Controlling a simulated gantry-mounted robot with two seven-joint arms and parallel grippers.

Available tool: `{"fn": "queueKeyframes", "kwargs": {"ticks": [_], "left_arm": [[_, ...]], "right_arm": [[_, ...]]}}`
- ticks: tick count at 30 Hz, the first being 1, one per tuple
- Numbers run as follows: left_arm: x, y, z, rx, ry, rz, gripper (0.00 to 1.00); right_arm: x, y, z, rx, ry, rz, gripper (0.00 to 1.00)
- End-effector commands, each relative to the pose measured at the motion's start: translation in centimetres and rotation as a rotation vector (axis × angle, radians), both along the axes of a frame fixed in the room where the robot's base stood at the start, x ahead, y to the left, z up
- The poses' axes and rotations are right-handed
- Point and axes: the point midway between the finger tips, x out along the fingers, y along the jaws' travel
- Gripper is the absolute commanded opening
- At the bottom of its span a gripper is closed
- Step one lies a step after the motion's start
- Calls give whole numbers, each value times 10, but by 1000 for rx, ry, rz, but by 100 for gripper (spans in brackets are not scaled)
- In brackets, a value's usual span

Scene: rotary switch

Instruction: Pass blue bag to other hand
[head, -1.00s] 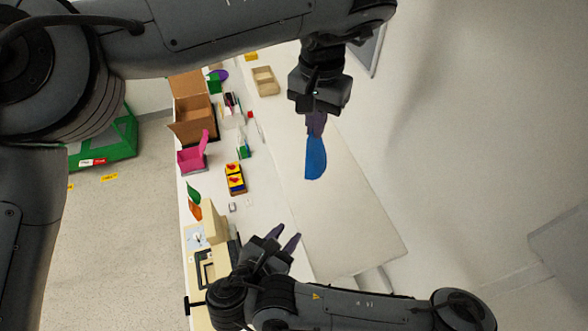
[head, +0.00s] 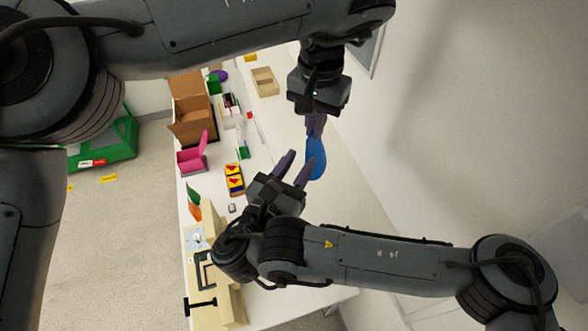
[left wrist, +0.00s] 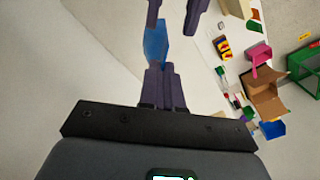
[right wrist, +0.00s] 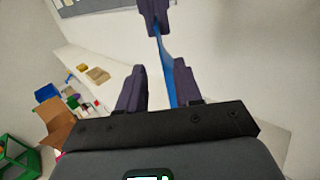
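The blue bag (head: 317,158) hangs below my left gripper (head: 316,126), whose purple fingers are shut on its upper end. The bag also shows in the left wrist view (left wrist: 156,42), beyond those fingers. My right gripper (head: 297,168) is open, its two fingers apart and reaching up to the bag's lower left side. In the right wrist view the bag (right wrist: 168,70) appears edge-on as a thin strip, overlapping the gap between my right fingers and close to the right-hand one. I cannot tell whether it touches that finger.
Along the table's left side stand an open cardboard box (head: 190,110), a pink box (head: 192,158), a yellow-blue block (head: 234,180) and a beige device (head: 232,300). A tan tray (head: 265,80) lies at the back. The white table (head: 350,205) right of these is mostly clear.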

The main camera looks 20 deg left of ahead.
Motion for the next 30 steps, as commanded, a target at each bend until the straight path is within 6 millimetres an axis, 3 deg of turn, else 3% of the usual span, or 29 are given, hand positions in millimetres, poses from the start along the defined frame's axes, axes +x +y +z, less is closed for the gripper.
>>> {"fn": "queueKeyframes", "kwargs": {"ticks": [15, 28, 30], "left_arm": [[0, 0, 0, 0, 0, 0, 0], [0, 0, 0, 0, 0, 0, 0], [0, 0, 0, 0, 0, 0, 0]], "right_arm": [[52, -11, -1, -1, 4, -1, 34], [58, -12, -1, 0, 5, 0, 34], [58, -12, -1, 0, 5, 0, 24]]}}
